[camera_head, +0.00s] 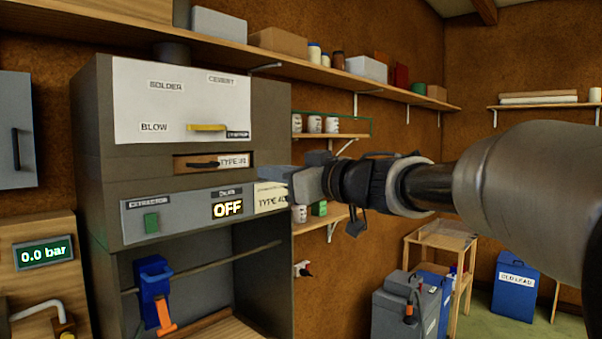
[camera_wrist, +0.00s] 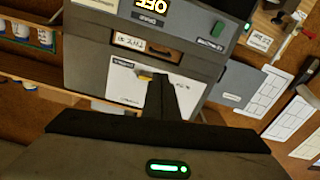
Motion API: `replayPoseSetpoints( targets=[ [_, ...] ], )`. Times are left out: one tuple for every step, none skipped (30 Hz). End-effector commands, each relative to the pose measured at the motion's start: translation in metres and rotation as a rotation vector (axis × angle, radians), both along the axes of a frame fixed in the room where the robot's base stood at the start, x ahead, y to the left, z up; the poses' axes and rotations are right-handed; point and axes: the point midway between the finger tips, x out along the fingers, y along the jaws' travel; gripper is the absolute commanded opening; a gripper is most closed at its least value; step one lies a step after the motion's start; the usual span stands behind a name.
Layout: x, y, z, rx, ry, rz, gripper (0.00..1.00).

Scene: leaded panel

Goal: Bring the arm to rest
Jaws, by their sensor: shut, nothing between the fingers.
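My arm reaches in from the right in the head view, held out in the air. My gripper (camera_head: 266,174) is at its left end, in front of the right side of the grey extractor cabinet (camera_head: 275,120). The gripper overlaps the cabinet in the picture; I cannot tell the exact gap.
The OFF display (camera_head: 227,209) and green switch (camera_head: 151,223) are on the cabinet. A blue tool (camera_head: 153,277) hangs inside it. Shelves with jars (camera_head: 315,124) line the wall. A grey bin (camera_head: 405,305) and blue bin (camera_head: 515,288) stand at the lower right.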

Motion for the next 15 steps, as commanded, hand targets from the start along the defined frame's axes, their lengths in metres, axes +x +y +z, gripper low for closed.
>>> replayPoseSetpoints(
  targets=[
    [0.0, 0.0, 0.0, 0.0, 0.0, -0.002, 0.0],
    [0.0, -0.001, 0.001, 0.001, -0.003, -0.01, 0.0],
    [0.001, -0.005, 0.002, 0.001, -0.009, -0.033, 0.0],
    [0.002, -0.01, 0.004, 0.004, -0.015, -0.061, 0.0],
    [0.003, -0.017, 0.007, 0.006, -0.023, -0.101, 0.0],
    [0.005, -0.031, 0.009, 0.009, -0.032, -0.174, 0.0],
    [0.006, -0.045, 0.01, 0.009, -0.036, -0.24, 0.0],
    [0.006, -0.062, 0.01, 0.009, -0.036, -0.318, 0.0],
    [0.004, -0.089, 0.007, 0.002, -0.028, -0.431, 0.0],
    [0.001, -0.11, 0.001, -0.006, -0.012, -0.515, 0.0],
    [-0.005, -0.131, -0.007, -0.018, 0.012, -0.593, 0.0],
    [-0.014, -0.157, -0.021, -0.035, 0.054, -0.691, 0.0],
    [-0.023, -0.175, -0.033, -0.05, 0.092, -0.756, 0.0],
    [-0.033, -0.192, -0.046, -0.068, 0.133, -0.813, 0.0],
    [-0.048, -0.211, -0.065, -0.089, 0.193, -0.88, 0.0]
  ],
)
